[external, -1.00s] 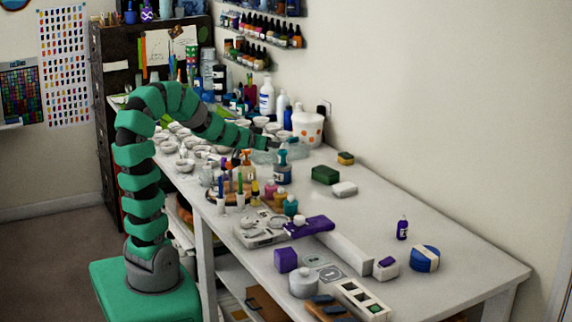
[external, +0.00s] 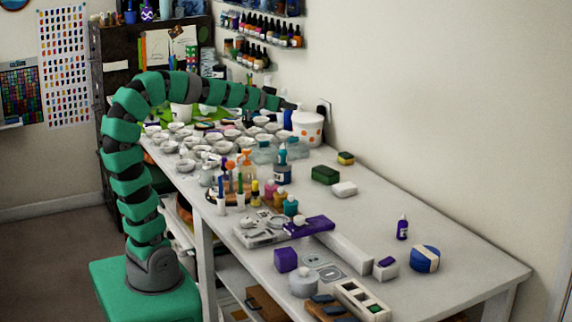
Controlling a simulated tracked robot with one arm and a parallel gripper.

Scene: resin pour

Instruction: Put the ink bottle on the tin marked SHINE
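A round grey-white container (external: 303,283) stands near the table's front edge. I cannot read SHINE on either, so I cannot tell which is the tin. My gripper (external: 288,105) is in the air over the far part of the table, well away from the bottle. Its fingers are too small to make out.
A white bucket with orange spots (external: 308,128) stands close to my gripper. Several small bowls (external: 205,153) and bottles crowd the far left. A purple box (external: 286,260) and a white block (external: 345,254) lie nearer. The table's right side is mostly clear.

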